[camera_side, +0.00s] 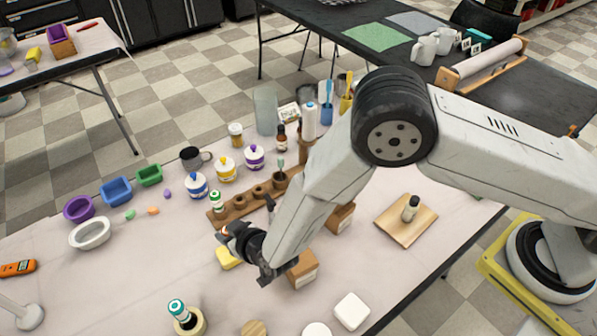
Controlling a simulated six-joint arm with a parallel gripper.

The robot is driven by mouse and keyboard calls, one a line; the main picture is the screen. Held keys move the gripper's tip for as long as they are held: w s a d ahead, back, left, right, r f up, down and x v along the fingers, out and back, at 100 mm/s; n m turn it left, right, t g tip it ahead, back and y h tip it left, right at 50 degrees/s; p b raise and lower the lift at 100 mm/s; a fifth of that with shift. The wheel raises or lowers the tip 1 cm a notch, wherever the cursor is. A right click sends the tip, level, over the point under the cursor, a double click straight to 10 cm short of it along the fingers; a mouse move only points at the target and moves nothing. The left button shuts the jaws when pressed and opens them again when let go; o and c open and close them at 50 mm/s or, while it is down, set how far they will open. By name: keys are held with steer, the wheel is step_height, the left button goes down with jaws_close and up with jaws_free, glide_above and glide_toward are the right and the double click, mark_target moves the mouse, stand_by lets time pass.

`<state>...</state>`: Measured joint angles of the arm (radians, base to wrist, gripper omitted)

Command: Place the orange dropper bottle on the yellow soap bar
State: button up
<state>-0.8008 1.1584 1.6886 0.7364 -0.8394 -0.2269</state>
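The yellow soap bar (229,259) lies on the pale table, just below and left of my gripper (238,240) in the picture. My gripper is low over the table and partly covers the bar's upper edge. A small orange and white spot (224,230) shows at the gripper's left end. It may be part of the orange dropper bottle, but most of it is hidden. I cannot tell whether the fingers are open or shut on it. A brown bottle with a dark top (281,137) stands behind the wooden rack.
The wooden rack (240,206) stands behind my gripper. A brown box (302,270) is close to its right. A wooden board (407,222) with a small dark bottle is farther right. Several coloured trays and a white dish (90,234) sit left. Table left of the soap is clear.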

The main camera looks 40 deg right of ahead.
steer(key=shift+o, duration=1.1)
steer(key=shift+r, duration=0.15)
steer(key=v, duration=1.2)
steer(key=w+d+r+m+g, duration=0.15)
steer(key=d+r, duration=0.25)
steer(key=d, duration=0.4)
steer(key=w+d+r+g, duration=0.2)
steer(key=d+r+g, duration=0.15)
steer(key=d, duration=0.45)
steer(key=s+d+r+g+h, duration=0.1)
steer(key=s+d+r+g, duration=0.1)
steer(key=s+d, duration=0.3)
steer(key=s+d+r+g+h, duration=0.1)
steer(key=s+d, duration=0.4)
steer(key=d, duration=0.5)
steer(key=shift+d+r+m+g, duration=0.4)
steer(key=shift+r+g, duration=0.15)
steer(key=shift+g, duration=0.15)
